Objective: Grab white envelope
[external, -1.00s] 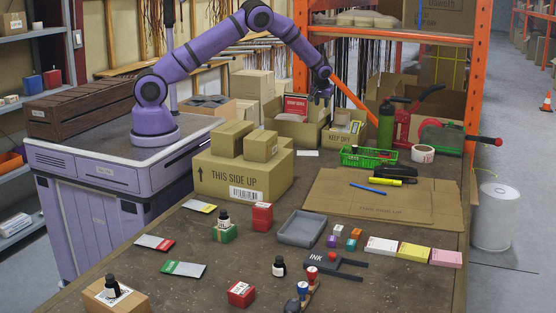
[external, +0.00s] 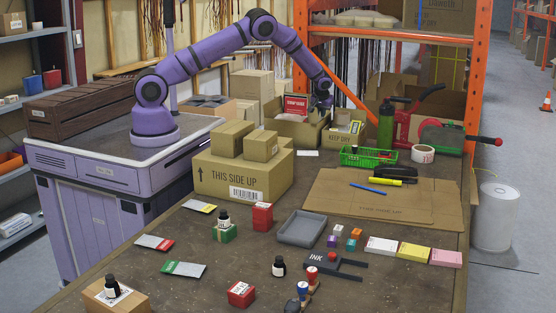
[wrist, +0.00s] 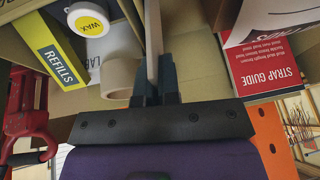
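In the wrist view, a thin pale sheet, seen edge-on, stands upright between my gripper's fingers (wrist: 157,85). It looks like the white envelope (wrist: 153,35). The two fingers are close together, one on each side of it, and appear to press on it. In the external view my gripper (external: 322,105) is low over the open cardboard boxes at the back of the table. The envelope cannot be made out there.
A red strap guide booklet (wrist: 265,60) stands close on the right. A yellow refills box (wrist: 52,50), a wax tin (wrist: 88,20) and a tape roll (wrist: 122,75) are on the left. Cardboard walls surround the fingers. An orange rack post (external: 301,50) stands behind.

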